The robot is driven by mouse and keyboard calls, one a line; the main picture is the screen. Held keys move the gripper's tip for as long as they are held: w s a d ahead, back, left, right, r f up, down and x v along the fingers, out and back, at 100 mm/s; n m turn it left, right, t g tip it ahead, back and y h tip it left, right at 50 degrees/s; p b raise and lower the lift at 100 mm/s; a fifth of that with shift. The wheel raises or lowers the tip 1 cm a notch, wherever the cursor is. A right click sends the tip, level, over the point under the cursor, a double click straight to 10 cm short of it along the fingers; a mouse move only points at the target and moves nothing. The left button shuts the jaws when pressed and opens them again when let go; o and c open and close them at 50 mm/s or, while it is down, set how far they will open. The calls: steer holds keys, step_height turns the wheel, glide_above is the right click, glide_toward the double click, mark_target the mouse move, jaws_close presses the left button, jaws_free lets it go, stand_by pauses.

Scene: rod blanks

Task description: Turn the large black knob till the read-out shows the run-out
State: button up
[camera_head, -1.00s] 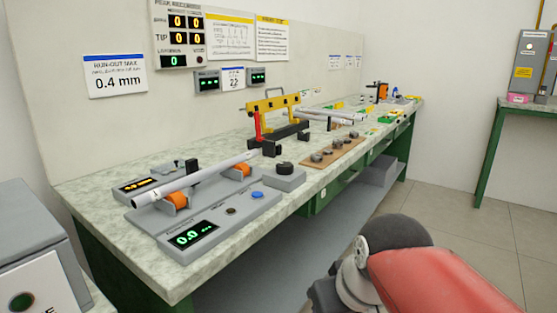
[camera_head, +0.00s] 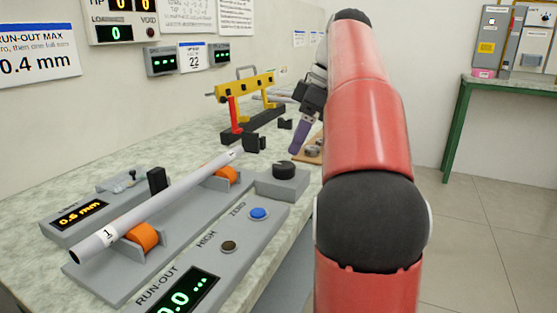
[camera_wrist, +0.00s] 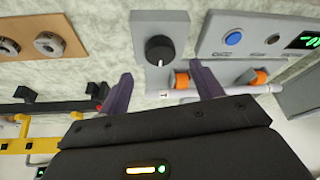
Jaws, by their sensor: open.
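The large black knob (camera_head: 284,170) sits on a grey block at the back end of the run-out fixture. In the wrist view the knob (camera_wrist: 159,50), with a white pointer mark, lies ahead of my fingertips, roughly centred between them. My gripper (camera_head: 300,140) is above the bench, behind and apart from the knob in the head view. In the wrist view my gripper (camera_wrist: 160,82) has its two purple fingers spread and empty. The green run-out read-out (camera_head: 182,292) shows 0.0 and dots, cut by the frame's bottom edge. A grey rod marked 1 (camera_head: 155,205) rests on orange rollers.
A blue ZERO button (camera_head: 258,213) and a dark HIGH lamp (camera_head: 229,245) lie in front of the knob. An orange display (camera_head: 80,214) stands left of the rod. A yellow-and-red frame (camera_head: 245,98) stands behind. A brown board (camera_wrist: 40,38) holds round pieces beside the knob.

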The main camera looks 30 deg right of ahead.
mark_target(286, 165)
steer(key=b+x, duration=0.2)
steer(key=x, duration=0.4)
steer(key=shift+a+f, duration=0.1)
steer(key=shift+f, duration=0.15)
steer(key=shift+c, duration=0.3)
steer(key=c, duration=0.9)
